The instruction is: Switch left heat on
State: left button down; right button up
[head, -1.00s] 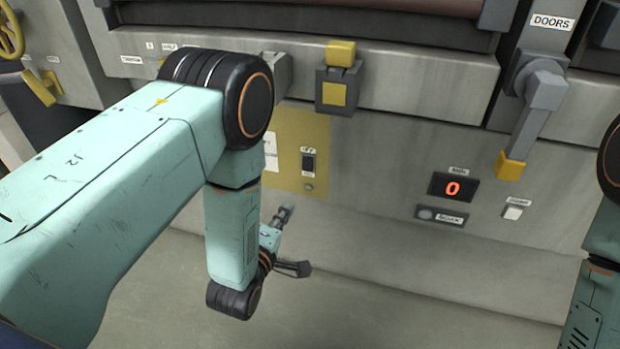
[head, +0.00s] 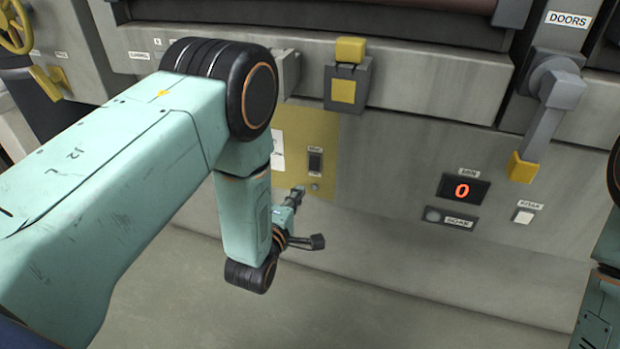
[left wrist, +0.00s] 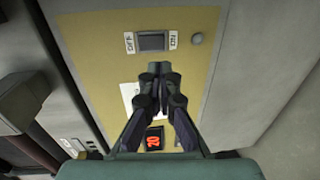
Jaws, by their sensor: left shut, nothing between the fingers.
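A dark rocker switch (head: 315,162) sits on the yellow panel (head: 325,132) on the machine's front. It also shows in the left wrist view (left wrist: 152,41), with a small white label at each end. A small grey, unlit round lamp (left wrist: 196,38) is beside it, and also shows in the head view (head: 315,187). My left gripper (head: 298,191) is shut and empty, low and left of the switch in the head view. In the left wrist view its closed fingertips (left wrist: 159,68) point at the panel near the switch, with a gap in the picture. My right gripper is out of view.
A red-digit display (left wrist: 154,138) is partly behind my fingers in the wrist view. Right of the panel are a display reading 0 (head: 463,189), a SOAK plate (head: 450,218), a white button (head: 524,216) and a yellow-tipped doors lever (head: 522,167). A yellow-handled latch (head: 346,87) juts out above.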

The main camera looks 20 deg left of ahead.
aim_at(314, 169)
pick_arm(q)
jog(key=w+b, duration=0.1)
jog(key=w, duration=0.1)
jog(key=w+b, duration=0.1)
jog(key=w, duration=0.2)
jog(key=w+f+b, duration=0.1)
jog(key=w, duration=0.2)
jog(key=shift+w+d+f, duration=0.1)
jog(key=shift+d, duration=0.05)
jog(key=shift+w, duration=0.4)
jog(key=shift+w+f+t+b, duration=0.25)
jog(key=shift+t+b, duration=0.05)
jog(key=shift+b, duration=0.4)
jog(key=shift+r, duration=0.15)
jog(key=shift+s, duration=0.1)
